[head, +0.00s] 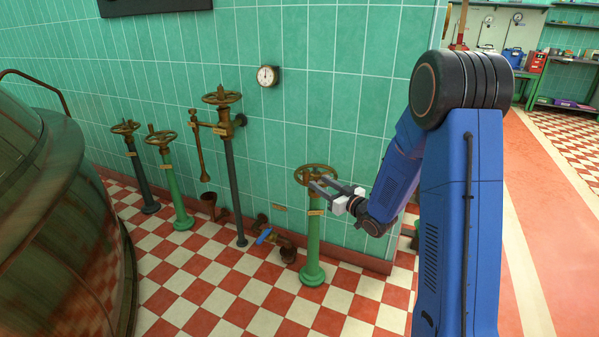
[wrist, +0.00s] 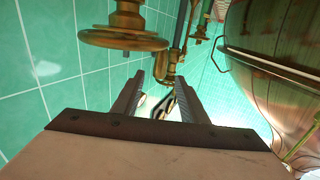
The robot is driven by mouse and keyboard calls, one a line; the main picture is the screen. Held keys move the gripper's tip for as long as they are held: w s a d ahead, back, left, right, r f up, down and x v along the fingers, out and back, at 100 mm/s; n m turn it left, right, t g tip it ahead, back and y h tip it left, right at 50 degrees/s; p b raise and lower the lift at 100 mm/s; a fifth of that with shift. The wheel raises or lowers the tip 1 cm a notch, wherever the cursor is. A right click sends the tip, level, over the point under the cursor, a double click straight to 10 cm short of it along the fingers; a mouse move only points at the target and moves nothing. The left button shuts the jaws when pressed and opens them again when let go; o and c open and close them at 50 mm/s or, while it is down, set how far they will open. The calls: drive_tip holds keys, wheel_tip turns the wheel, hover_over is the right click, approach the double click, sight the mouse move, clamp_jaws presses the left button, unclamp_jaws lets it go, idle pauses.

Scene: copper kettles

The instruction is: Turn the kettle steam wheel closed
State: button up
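Several valve wheels stand along the tiled wall; their tags are too small to read, so I cannot tell which is the kettle steam wheel. The nearest is a brass wheel (head: 315,175) on a green pedestal (head: 314,245). My gripper (head: 319,183) overlaps that wheel's near rim in the head view. In the wrist view, which appears upside down, a brass wheel (wrist: 123,39) is beside and beyond my gripper (wrist: 158,79). My fingers are apart with nothing between them. No contact shows. Farther left are a tall brass wheel (head: 222,98) and two lower wheels (head: 161,137) (head: 126,127).
A large copper kettle (head: 60,210) fills the left side and also shows in the wrist view (wrist: 275,60). A gauge (head: 268,76) hangs on the green wall. Pipe fittings (head: 287,250) lie low behind the near pedestal. Checkered floor (head: 225,305) in front is clear.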

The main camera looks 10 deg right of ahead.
sight(299, 178)
drive_tip(key=x, duration=1.3)
clamp_jaws()
